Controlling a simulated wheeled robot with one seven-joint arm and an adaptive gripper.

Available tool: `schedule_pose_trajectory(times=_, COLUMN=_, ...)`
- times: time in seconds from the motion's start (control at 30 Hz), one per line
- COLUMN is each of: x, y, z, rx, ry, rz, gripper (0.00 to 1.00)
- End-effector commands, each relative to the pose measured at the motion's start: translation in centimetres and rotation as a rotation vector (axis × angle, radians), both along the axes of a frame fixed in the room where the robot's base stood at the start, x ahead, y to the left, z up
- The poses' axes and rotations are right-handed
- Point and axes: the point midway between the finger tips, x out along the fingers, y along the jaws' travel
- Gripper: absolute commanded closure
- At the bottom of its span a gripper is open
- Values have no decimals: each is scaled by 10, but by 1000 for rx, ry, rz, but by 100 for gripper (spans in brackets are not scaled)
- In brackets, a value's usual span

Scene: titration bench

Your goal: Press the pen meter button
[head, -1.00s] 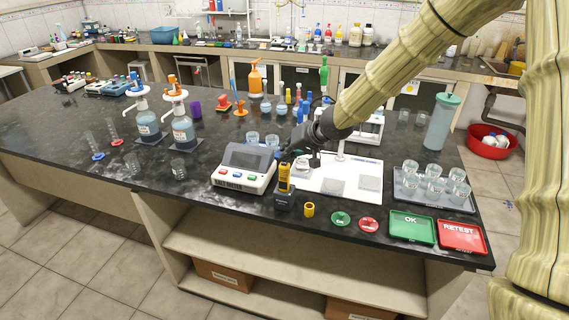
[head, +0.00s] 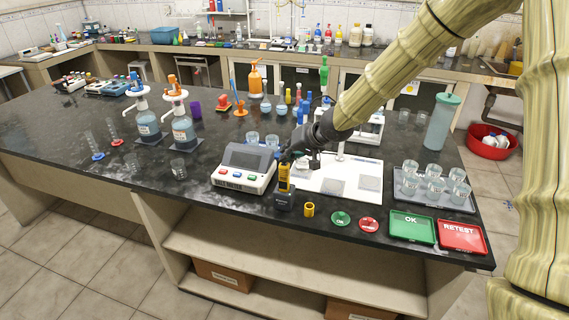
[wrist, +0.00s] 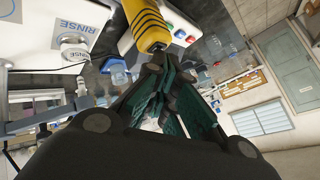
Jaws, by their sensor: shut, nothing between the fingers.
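The yellow pen meter (head: 285,178) stands upright in a dark holder (head: 285,201) near the bench's front edge, just right of the grey bench meter. In the wrist view the yellow and black pen meter (wrist: 146,22) is just beyond my fingertips. My gripper (head: 291,157) is shut and empty, with its tips at the upper part of the pen. The closed fingers also show in the wrist view (wrist: 155,75). I cannot tell whether the tips touch the pen, and its button is not clearly visible.
The bench meter (head: 245,167) with coloured buttons stands close left. A yellow cap (head: 309,210) lies right of the holder. A white mat (head: 318,184) lies behind it. Green OK (head: 411,228) and red RETEST (head: 461,236) trays are at right. Beakers (head: 433,187) stand on a grey tray.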

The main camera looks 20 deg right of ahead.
Motion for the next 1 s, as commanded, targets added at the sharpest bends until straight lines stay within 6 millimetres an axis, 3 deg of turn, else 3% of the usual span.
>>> schedule_pose_trajectory(times=0.67, x=-1, y=0, z=-5, rx=0, ry=2, rz=0, gripper=100)
schedule_pose_trajectory(times=1.0, x=-1, y=0, z=6, rx=-1, ry=2, rz=1, gripper=100)
